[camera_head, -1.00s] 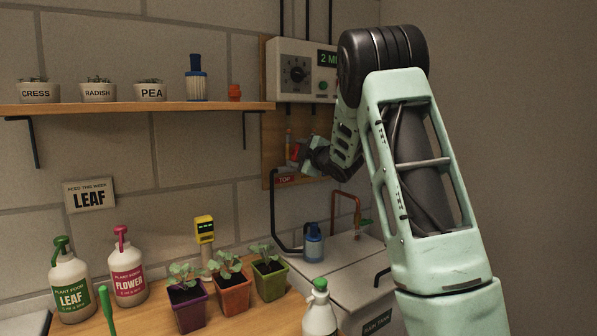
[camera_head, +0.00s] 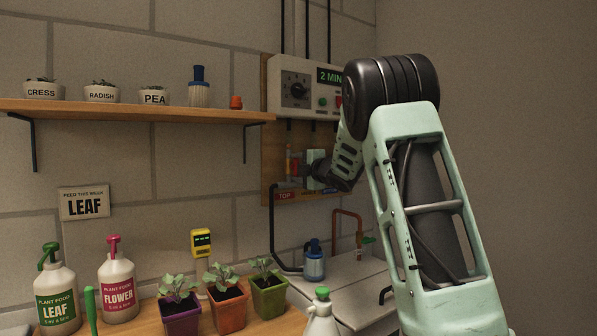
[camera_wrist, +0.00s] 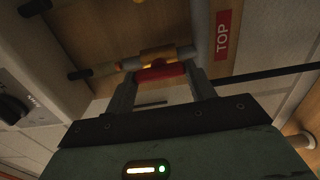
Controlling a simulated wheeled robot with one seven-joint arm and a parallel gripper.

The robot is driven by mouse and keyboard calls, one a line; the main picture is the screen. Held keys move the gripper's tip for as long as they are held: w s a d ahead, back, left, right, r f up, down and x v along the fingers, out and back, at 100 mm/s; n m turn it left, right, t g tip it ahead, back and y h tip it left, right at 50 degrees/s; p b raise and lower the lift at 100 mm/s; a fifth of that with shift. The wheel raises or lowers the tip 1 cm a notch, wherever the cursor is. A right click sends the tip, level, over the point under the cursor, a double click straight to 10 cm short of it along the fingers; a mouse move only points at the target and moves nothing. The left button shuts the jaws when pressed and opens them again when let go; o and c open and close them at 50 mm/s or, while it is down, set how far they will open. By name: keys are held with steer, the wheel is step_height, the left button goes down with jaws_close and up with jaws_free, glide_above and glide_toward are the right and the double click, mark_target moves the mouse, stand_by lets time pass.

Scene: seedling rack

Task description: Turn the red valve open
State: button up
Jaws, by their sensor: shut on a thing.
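The red valve handle (camera_wrist: 160,73) sits on a brass fitting (camera_wrist: 158,55) in a grey pipe, in the wrist view. My gripper (camera_wrist: 161,82) has one finger on each side of the handle and is shut on it. In the head view my gripper (camera_head: 301,170) is at the wooden board under the control box, beside a small bit of red. My wrist hides most of the valve there. A red "TOP" label (camera_wrist: 222,37) is right of the valve in the wrist view, and it also shows in the head view (camera_head: 285,196).
The control box (camera_head: 297,88) hangs above, partly behind my arm. A shelf (camera_head: 130,109) with pots is at left. Below are seedling pots (camera_head: 228,310), feed bottles (camera_head: 118,290), a blue bottle (camera_head: 314,264) and the pale tank top (camera_head: 345,283). A black hose (camera_head: 272,235) runs down.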

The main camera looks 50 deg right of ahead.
steer(key=o, duration=1)
steer(key=shift+s, duration=0.1)
steer(key=b+v, duration=0.2)
steer(key=v, duration=1.5)
steer(key=shift+s+f, duration=0.1)
